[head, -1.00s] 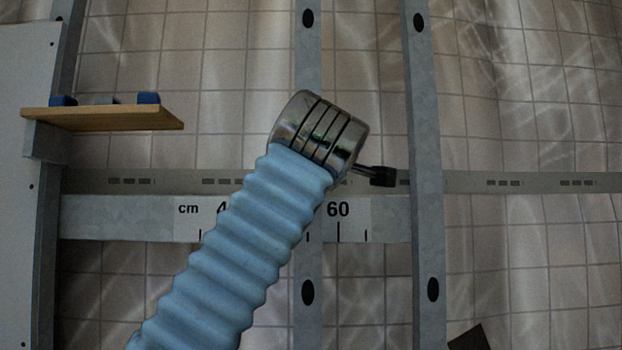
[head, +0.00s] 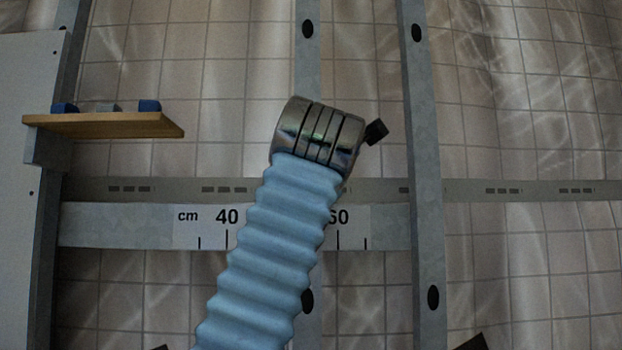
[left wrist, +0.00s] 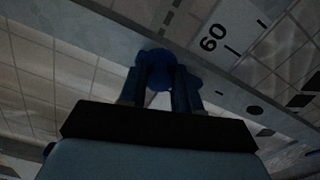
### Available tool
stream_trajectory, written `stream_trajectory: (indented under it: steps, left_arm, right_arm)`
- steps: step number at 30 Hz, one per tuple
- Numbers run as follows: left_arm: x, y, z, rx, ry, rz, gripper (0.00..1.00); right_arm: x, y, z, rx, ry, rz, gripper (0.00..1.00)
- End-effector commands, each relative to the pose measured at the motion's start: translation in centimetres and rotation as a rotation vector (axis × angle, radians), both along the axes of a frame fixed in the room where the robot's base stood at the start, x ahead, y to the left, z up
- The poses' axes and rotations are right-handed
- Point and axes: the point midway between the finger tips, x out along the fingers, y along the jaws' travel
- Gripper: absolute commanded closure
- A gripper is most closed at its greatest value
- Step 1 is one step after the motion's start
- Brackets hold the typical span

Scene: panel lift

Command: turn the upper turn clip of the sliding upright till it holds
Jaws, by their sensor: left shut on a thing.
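In the left wrist view the blue turn clip (left wrist: 156,62) sits on a grey upright that runs diagonally through the picture. My left gripper (left wrist: 158,88) has its two dark blue fingers shut on the clip, one on either side. In the head view my blue-sleeved left arm and metal wrist cover part of the middle upright (head: 308,75), and both clip and fingertips are hidden behind them. I cannot tell from these views whether the clip holds. My right gripper cannot be made out.
A second grey upright (head: 421,150) stands just to the right. A horizontal slotted rail (head: 510,190) and a centimetre scale (head: 190,226) cross behind. A wooden shelf (head: 105,125) with small blue and grey pieces is at left, beside a white panel (head: 28,260).

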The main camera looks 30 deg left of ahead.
Motion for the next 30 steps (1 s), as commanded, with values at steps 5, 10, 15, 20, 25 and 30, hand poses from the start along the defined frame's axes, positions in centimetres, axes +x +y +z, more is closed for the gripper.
stream_trajectory:
  steps: [5,10,15,20,25,30]
  left_arm:
    - [-0.01,0.04,-0.18,-0.024,-0.009,0.003,0.98]
    - [0.0,0.02,-0.21,-0.031,-0.012,0.002,0.98]
    - [0.0,0.02,-0.21,-0.032,-0.012,0.001,0.98]
    - [0.01,0.0,-0.22,-0.032,-0.012,0.001,0.58]
    - [0.01,0.0,-0.15,-0.029,-0.014,0.001,0.42]
    - [0.01,0.01,-0.09,-0.028,-0.014,0.001,0.42]
  right_arm:
    - [0.0,0.0,-0.06,0.0,0.0,0.0,0.57]
    - [0.0,-0.01,-0.08,0.0,0.0,0.0,0.57]
    - [0.0,-0.01,-0.08,0.0,0.0,0.0,0.57]
    - [0.0,-0.01,-0.08,0.0,0.0,0.0,0.57]
    - [0.0,0.0,-0.05,0.0,0.0,0.0,0.57]
    - [0.0,-0.01,-0.03,0.0,0.0,0.0,0.57]
